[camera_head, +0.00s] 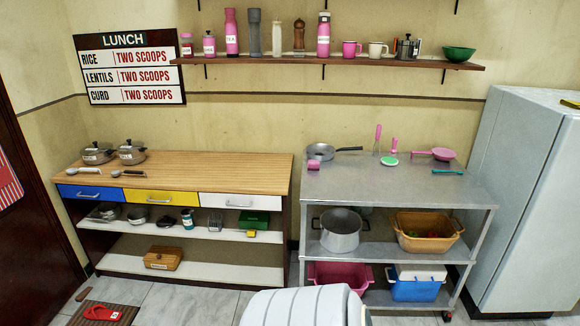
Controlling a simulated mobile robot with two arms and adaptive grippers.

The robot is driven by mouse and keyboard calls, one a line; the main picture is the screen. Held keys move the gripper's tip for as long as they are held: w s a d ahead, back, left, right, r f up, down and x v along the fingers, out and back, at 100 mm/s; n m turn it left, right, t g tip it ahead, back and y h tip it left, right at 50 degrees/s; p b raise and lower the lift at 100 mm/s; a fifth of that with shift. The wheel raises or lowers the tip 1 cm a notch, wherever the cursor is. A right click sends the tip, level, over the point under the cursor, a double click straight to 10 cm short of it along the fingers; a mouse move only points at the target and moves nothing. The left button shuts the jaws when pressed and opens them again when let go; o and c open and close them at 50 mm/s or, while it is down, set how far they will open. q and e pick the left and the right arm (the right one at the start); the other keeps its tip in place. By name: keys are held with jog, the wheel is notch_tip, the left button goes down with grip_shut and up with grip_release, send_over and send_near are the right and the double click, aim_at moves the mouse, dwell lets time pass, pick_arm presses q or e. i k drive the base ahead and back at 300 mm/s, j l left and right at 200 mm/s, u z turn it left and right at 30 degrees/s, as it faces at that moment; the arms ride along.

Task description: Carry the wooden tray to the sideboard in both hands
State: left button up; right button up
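The sideboard (220,172) stands against the wall on the left, with a wooden top and blue, yellow and white drawers. Two lidded metal pots, one (97,152) at the far left and one (131,151) beside it, stand on its top. Two dark-and-white utensils (128,173) lie near its left front. The right half of its top is bare. I make out no wooden tray in this view. Neither of my grippers is in view, so what they hold is hidden.
A metal trolley (400,190) stands right of the sideboard, with a pan (320,151) and pink utensils on top. A pale fridge (530,190) stands at the right. A mat with red slippers (102,313) lies on the floor at the lower left. A shelf (340,61) hangs above.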

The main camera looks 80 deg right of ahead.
aim_at(234, 168)
jog(key=z, duration=1.75)
jog(key=i, duration=0.05)
